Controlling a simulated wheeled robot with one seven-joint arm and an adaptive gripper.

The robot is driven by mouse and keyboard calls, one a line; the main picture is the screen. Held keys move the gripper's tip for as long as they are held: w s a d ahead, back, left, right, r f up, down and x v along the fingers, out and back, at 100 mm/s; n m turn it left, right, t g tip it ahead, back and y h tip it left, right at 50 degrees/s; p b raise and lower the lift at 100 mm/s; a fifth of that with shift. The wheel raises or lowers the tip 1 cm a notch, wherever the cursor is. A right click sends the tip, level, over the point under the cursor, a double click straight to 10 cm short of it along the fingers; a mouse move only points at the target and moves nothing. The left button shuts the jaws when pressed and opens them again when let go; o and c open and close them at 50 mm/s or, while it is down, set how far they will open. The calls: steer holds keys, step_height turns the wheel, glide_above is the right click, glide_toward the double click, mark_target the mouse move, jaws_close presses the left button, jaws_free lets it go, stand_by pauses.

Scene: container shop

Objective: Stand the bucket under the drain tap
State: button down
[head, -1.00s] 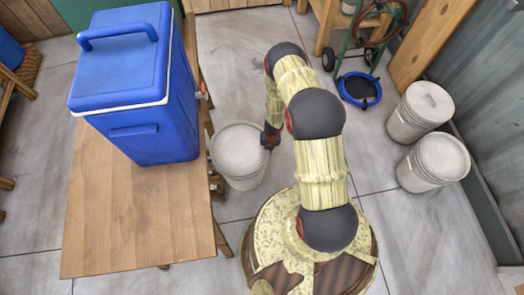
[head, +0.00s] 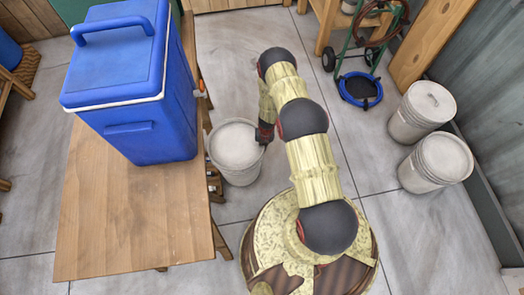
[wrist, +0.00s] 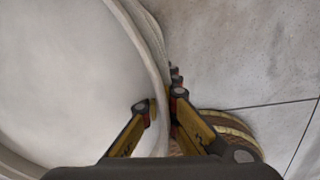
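The bucket (head: 235,146) is pale grey, upright and beside the table's right edge. It looks to be on or close to the floor. Its rim also fills the left of the wrist view (wrist: 133,30). My gripper (head: 264,134) is at the bucket's right side. In the wrist view my gripper (wrist: 163,103) has one finger inside the rim and one outside, closed on it. The drain tap (head: 202,89), small with orange on it, sticks out of the right side of the blue cooler (head: 130,75). The bucket is lower and nearer me than the tap in the picture.
The cooler stands on a wooden table (head: 130,230) at left. Two lidded pails (head: 420,112) stand by the right wall. A green hand truck (head: 360,60) with a hose is at the back. The floor between my arm and the pails is clear.

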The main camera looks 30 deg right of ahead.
step_height(320, 180, down, 3)
steer(key=shift+f+b, duration=0.15)
steer(key=shift+b, duration=0.85)
steer(key=c, duration=2.5)
jaws_free()
steer(key=shift+f, duration=0.1)
steer(key=shift+c, duration=0.2)
steer(key=o, duration=0.4)
steer(key=shift+o, duration=0.5)
